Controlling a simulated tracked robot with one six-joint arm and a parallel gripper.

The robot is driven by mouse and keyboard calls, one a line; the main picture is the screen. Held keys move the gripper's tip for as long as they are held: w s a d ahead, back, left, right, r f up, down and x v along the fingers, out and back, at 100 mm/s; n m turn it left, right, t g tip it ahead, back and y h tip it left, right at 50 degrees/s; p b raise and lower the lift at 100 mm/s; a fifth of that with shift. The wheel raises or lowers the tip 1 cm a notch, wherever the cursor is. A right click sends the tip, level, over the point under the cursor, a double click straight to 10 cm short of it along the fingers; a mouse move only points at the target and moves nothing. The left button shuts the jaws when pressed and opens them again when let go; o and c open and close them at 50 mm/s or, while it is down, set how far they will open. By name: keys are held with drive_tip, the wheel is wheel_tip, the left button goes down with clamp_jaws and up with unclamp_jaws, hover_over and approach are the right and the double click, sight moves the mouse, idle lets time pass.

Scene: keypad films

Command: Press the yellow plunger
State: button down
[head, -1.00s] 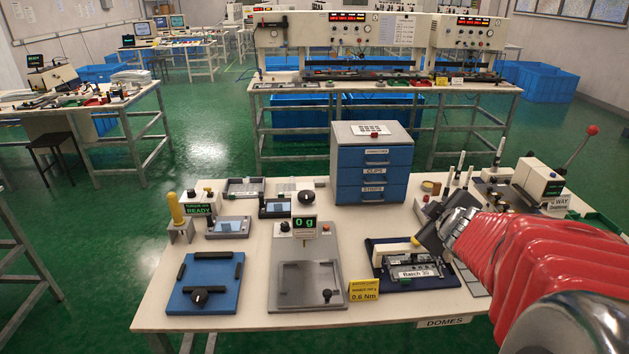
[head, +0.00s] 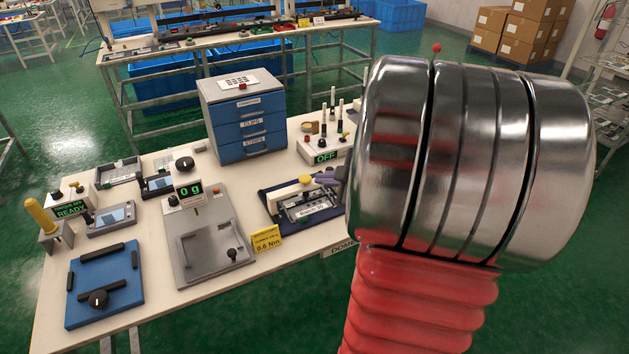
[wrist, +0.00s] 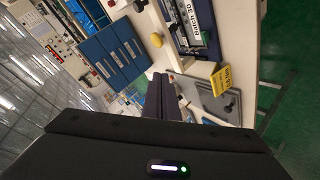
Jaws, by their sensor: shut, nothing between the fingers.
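A yellow round knob (head: 305,180) sits on the cream arm of a small fixture with a dark blue base (head: 268,205), right of the table's middle. The same knob shows in the wrist view (wrist: 157,40), just beyond my fingertips. My gripper (wrist: 160,75) is shut and empty, its dark fingers together. In the head view, the grey fingertips (head: 322,178) show just right of the knob; contact cannot be told. The rest of my gripper is hidden behind my large silver and red arm. A taller yellow handle (head: 40,217) stands upright at the table's far left.
A blue drawer cabinet (head: 245,125) stands behind the fixture. A grey scale plate (head: 208,245), a yellow sign (head: 267,239) and a blue plate with a black knob (head: 103,285) are to the left. A box reading OFF (head: 325,152) stands behind the fixture.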

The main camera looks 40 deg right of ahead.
approach(303, 187)
drive_tip(key=w+a+r, duration=0.2)
drive_tip(key=w+a, duration=0.1)
drive_tip(key=w, duration=0.1)
drive_tip(key=shift+w+d+f, duration=0.2)
drive_tip(key=shift+d+f, duration=0.45)
drive_tip(key=shift+f, duration=0.05)
drive_tip(key=shift+w+d+f, duration=0.25)
drive_tip(key=shift+d+f, duration=0.4)
drive_tip(key=shift+d+f, duration=0.1)
drive_tip(key=shift+f, duration=0.6)
drive_tip(key=shift+d+f, duration=0.15)
drive_tip(key=shift+f, duration=0.5)
drive_tip(key=shift+r, duration=0.1)
drive_tip(key=shift+w, duration=0.1)
drive_tip(key=shift+w+d+f, duration=0.15)
drive_tip(key=shift+d+f, duration=0.05)
